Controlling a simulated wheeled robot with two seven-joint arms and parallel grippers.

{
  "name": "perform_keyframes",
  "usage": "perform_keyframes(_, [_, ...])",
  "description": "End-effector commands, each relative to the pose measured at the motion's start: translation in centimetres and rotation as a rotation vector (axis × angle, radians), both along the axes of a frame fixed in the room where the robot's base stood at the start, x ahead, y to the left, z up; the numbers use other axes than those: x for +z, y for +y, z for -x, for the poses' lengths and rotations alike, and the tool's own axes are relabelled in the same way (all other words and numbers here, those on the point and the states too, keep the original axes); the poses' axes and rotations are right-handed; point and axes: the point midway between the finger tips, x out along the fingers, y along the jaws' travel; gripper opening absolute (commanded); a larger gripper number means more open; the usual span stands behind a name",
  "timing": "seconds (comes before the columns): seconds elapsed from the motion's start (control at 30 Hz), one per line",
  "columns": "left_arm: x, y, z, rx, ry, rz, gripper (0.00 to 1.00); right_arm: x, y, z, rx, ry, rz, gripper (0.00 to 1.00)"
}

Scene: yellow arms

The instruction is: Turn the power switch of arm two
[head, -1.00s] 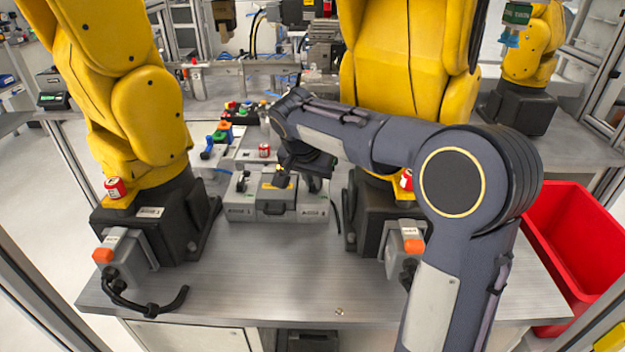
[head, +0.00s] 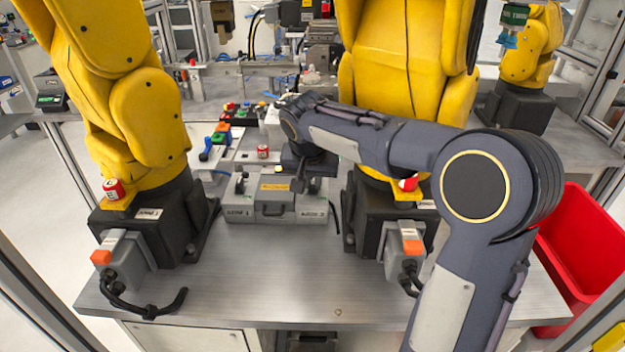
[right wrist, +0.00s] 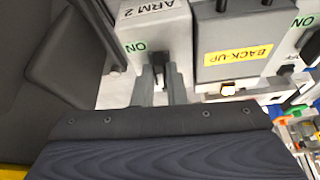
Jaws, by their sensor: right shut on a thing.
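The grey arm 2 power box, marked "ARM 2", stands at the right end of the box row in the head view (head: 312,213). In the right wrist view the arm 2 box (right wrist: 155,32) shows a green "ON" label. Its dark power switch (right wrist: 171,76) sits between my fingers. My right gripper (right wrist: 160,80) is shut on this switch. In the head view my right gripper (head: 301,183) is at the top of the arm 2 box, and my wrist partly hides the switch. My left gripper is not in view.
The back-up box (head: 274,208) stands directly left of the arm 2 box, with the arm 1 box (head: 239,212) beyond it. Yellow robot arms (head: 408,80) flank the row. A red bin (head: 575,250) is at the right. The metal table (head: 280,275) is clear in front.

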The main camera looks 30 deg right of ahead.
Motion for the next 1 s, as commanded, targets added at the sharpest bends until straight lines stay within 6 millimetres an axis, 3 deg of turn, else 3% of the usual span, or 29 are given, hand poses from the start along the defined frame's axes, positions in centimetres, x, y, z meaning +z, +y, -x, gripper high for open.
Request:
perform_keyframes(0.03, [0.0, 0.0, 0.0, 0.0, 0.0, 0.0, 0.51, 0.0, 0.0, 0.0, -0.001, -0.001, -0.001, 0.13])
perform_keyframes(0.2, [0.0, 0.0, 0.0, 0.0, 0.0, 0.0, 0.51, 0.0, 0.0, 0.0, -0.001, 0.0, 0.0, 0.34])
perform_keyframes(0.53, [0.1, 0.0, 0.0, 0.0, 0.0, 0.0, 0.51, 0.5, 0.1, 0.1, -0.001, -0.002, 0.0, 0.34])
perform_keyframes(1.0, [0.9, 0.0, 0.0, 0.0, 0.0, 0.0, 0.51, 6.8, 1.8, 2.1, 0.001, -0.003, 0.0, 0.34])
